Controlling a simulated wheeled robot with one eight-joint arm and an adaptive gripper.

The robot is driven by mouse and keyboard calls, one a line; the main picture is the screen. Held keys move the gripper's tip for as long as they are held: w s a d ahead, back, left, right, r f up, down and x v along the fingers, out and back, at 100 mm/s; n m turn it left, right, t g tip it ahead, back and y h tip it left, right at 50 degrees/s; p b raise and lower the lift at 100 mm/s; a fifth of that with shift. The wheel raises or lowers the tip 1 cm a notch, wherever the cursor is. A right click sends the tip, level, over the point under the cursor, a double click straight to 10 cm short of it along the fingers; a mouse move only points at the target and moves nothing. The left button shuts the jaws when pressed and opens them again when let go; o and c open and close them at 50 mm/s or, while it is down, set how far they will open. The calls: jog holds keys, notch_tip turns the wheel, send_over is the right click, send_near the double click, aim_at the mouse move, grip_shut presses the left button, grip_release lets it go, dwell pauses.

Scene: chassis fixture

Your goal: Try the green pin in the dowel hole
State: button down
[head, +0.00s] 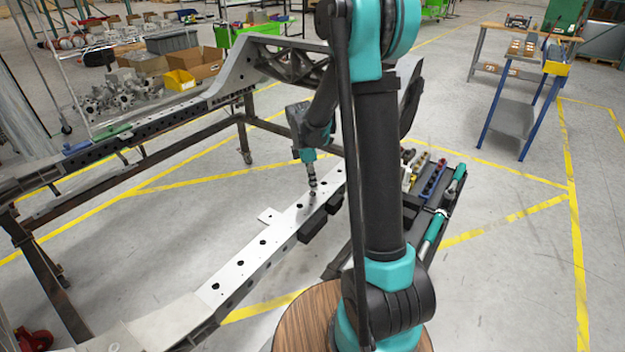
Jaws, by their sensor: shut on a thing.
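My gripper (312,187) points down over the top face of the near pale chassis rail (250,252), towards its far end. It is shut on a small pin. The pin is mostly hidden by the fingers, and its colour is too small to tell. The fingertips are at or just above the rail's top face; I cannot tell whether the pin touches it or is in a hole. Several dark round holes run along the rail's top, one of them (263,242) nearer me than the gripper. I cannot tell which is the dowel hole.
A dark tray (452,207) with coloured parts and a teal-handled tool stands right of my arm. A dark block (312,228) sits against the rail's side. The far rail (160,118) and its raised arch stand behind. A blue-legged bench (510,115) is back right. Open floor lies between.

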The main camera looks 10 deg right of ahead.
jog(key=c, duration=1.2)
grip_release()
jog(key=shift+r, duration=0.15)
jog(key=shift+r, duration=4.4)
